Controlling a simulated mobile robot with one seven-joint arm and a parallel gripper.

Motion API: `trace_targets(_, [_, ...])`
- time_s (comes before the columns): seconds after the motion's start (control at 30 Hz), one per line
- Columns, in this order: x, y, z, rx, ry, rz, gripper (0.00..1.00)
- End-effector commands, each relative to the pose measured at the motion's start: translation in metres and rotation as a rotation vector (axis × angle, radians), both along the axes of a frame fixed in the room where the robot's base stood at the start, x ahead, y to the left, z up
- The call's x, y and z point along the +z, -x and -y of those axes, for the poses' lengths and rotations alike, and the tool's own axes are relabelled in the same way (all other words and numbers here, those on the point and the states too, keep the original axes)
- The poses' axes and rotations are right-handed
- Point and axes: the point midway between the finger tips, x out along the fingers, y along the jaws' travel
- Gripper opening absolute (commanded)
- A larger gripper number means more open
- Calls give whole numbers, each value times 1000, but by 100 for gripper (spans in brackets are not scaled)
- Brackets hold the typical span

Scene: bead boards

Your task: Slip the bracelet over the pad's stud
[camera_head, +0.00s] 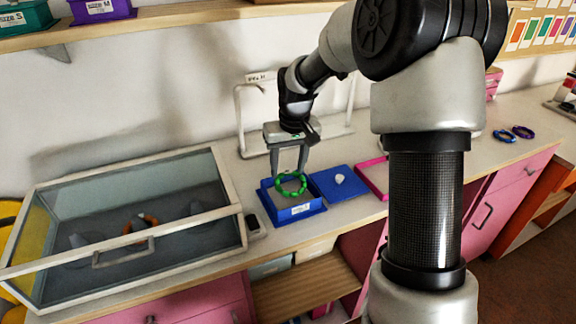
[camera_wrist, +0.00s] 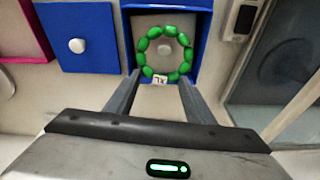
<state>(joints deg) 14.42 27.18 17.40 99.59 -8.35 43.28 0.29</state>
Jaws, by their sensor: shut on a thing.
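The green bead bracelet (camera_head: 279,190) is held at its edge between the fingertips of my gripper (camera_head: 289,172), above an open blue box (camera_head: 299,212). In the wrist view the bracelet (camera_wrist: 144,45) lies across the box opening, and its white tag (camera_wrist: 160,79) is near my gripper (camera_wrist: 158,82). Inside the ring, a small pale round stud (camera_wrist: 171,31) shows against the box's grey floor. I cannot tell the height between the bracelet and the stud. A flat blue square (camera_head: 328,188) with a white knob (camera_head: 340,179) lies beside the box.
A glass-topped case (camera_head: 120,260) stands at the left, with a small dark device (camera_head: 254,224) between it and the box. A pink tray (camera_head: 372,180) lies to the right. A white stand (camera_head: 239,115) rises behind. Blue and purple bracelets (camera_head: 513,133) lie farther right.

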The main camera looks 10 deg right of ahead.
Motion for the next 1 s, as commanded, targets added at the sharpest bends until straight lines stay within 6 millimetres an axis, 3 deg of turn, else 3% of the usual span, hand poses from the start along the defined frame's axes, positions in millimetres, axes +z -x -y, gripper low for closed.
trace_targets(0.33, [0,0,0,0,0,0,27])
trace_targets(0.37, [0,0,0,0,0,0,52])
trace_targets(0.47, [0,0,0,0,0,0,69])
trace_targets(0.67, [0,0,0,0,0,0,71])
trace_targets(0.8, [0,0,0,0,0,0,86])
trace_targets(1.0, [0,0,0,0,0,0,86])
